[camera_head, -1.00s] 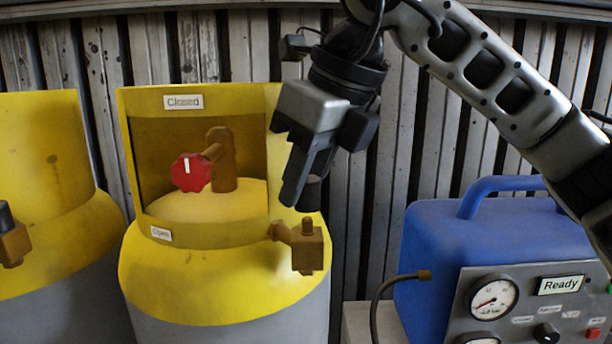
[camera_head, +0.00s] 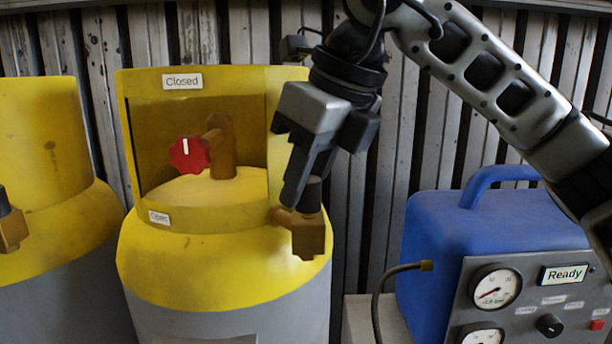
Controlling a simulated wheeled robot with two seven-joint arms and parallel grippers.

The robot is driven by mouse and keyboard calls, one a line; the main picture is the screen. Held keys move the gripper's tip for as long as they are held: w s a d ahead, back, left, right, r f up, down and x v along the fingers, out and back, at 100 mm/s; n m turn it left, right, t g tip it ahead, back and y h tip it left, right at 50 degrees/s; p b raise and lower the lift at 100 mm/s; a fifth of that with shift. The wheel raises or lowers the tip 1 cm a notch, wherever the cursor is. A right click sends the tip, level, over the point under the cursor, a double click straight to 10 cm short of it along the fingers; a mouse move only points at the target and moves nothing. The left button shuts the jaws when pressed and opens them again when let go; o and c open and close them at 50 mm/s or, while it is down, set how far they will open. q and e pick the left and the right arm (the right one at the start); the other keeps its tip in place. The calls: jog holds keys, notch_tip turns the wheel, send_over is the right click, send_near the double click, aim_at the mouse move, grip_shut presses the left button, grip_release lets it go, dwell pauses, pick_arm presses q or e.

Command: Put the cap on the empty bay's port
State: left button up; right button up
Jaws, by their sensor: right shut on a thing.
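The black cap (camera_head: 311,196) is held between the fingers of my right gripper (camera_head: 304,182), which is shut on it. The cap sits right at the top of the brass port (camera_head: 308,237) on the side of the middle yellow-and-grey tank (camera_head: 225,268). The port's upright stub is hidden behind or under the cap. I cannot tell whether the cap is fully seated. My left gripper is not in view.
The middle tank's collar holds a red knob (camera_head: 188,155) on a brass valve. The left tank (camera_head: 50,225) has a port with a black cap (camera_head: 4,202). A blue machine (camera_head: 490,225) with gauges, a "Ready" display and a hose stands right. A corrugated wall (camera_head: 375,200) is behind.

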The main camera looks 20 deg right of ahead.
pick_arm(q)
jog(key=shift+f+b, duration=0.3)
jog(key=shift+b, duration=0.05)
pick_arm(e)
jog(key=shift+f, duration=0.5)
jog(key=o, duration=1)
jog(key=shift+o, duration=0.2)
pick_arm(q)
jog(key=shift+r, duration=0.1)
pick_arm(e)
jog(key=shift+r, duration=0.15)
pick_arm(q)
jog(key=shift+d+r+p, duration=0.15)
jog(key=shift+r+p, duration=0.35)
jog(key=shift+p, duration=0.2)
pick_arm(e)
jog(key=v, duration=1.5)
jog(key=shift+s+r, duration=0.15)
jog(key=shift+r, duration=0.25)
